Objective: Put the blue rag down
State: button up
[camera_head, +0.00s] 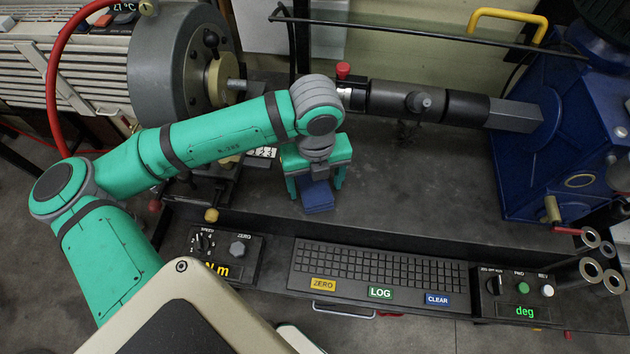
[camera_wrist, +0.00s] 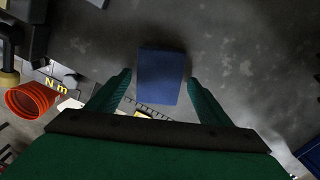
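The blue rag (camera_head: 318,197) is a small folded block shape below my gripper (camera_head: 315,188), by the front edge of the dark bench top. It also shows in the wrist view (camera_wrist: 161,76), between and just beyond the two green fingertips. My gripper is open, with a narrow gap visible on each side of the rag, so the fingers do not appear to press on it. The rag appears to rest on the bench, though its underside is hidden.
A keypad (camera_head: 376,267) and a control box (camera_head: 229,256) lie along the front. A black shaft (camera_head: 425,102) runs behind to a blue machine (camera_head: 580,130). A grey motor (camera_head: 165,65) stands at the left. The bench right of the rag (camera_head: 420,180) is clear.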

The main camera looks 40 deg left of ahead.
aim_at(315, 188)
jog(key=shift+r, duration=0.1)
notch_tip(315, 188, up, 12)
dwell(0.5)
dwell(0.5)
